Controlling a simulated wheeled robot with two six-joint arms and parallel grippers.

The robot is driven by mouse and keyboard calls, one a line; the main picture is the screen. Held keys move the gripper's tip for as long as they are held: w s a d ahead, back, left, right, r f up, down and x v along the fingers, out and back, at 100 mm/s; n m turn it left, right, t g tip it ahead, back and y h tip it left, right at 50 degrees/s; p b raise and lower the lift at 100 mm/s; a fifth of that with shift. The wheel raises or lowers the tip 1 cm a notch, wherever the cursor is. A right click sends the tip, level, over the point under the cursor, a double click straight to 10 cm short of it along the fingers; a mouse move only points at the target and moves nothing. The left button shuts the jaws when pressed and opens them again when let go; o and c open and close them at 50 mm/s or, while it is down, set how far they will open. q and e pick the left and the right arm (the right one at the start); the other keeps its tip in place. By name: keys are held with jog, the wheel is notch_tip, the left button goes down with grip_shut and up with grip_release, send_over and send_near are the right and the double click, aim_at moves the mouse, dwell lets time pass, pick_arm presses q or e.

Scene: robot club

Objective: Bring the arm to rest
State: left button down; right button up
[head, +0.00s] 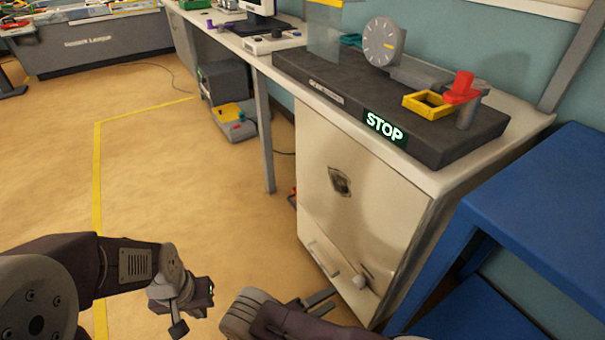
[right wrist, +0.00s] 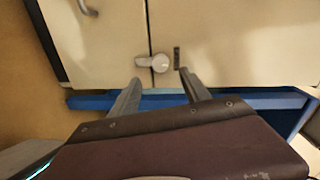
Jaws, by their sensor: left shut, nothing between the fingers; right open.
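My left arm comes in at the lower left of the head view, over the open floor. Its gripper (head: 192,312) is shut and empty, touching nothing. My right gripper (head: 322,299) is at the bottom middle, in front of the white cabinet (head: 325,195). In the right wrist view its two fingers (right wrist: 160,90) are apart with nothing between them. They point toward a pale round knob (right wrist: 158,63) on the cabinet doors, which shows just beyond the fingertips. The knob is also in the head view (head: 359,281). I cannot tell the exact gap.
A blue table (head: 540,200) stands close on the right. On the counter is a dark machine base (head: 440,140) with a STOP sign (head: 384,126), a grey dial (head: 382,42) and a red part (head: 463,88). A yellow line (head: 97,190) crosses the clear floor at left.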

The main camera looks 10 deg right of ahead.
jog(key=s+d+r+m+g+y+p, duration=0.1)
jog(key=s+r+m+g+y, duration=0.2)
jog(key=m, duration=0.5)
jog(key=d+r+m+g+y+p, duration=0.1)
jog(key=r+m+g+y, duration=0.25)
jog(key=m, duration=0.35)
jog(key=s+d+r+m+g+y, duration=0.2)
jog(key=r+m+g+y, duration=0.15)
jog(key=m, duration=0.45)
notch_tip(320, 180, up, 49)
jog(key=m+t+y+p, duration=0.4)
jog(key=m+p, duration=1.5)
jog(key=p, duration=2.1)
jog(key=shift+d+f+m+t+y, duration=0.2)
jog(key=shift+m+t+y, duration=0.15)
jog(key=shift+y, duration=0.75)
jog(key=shift+f, duration=0.1)
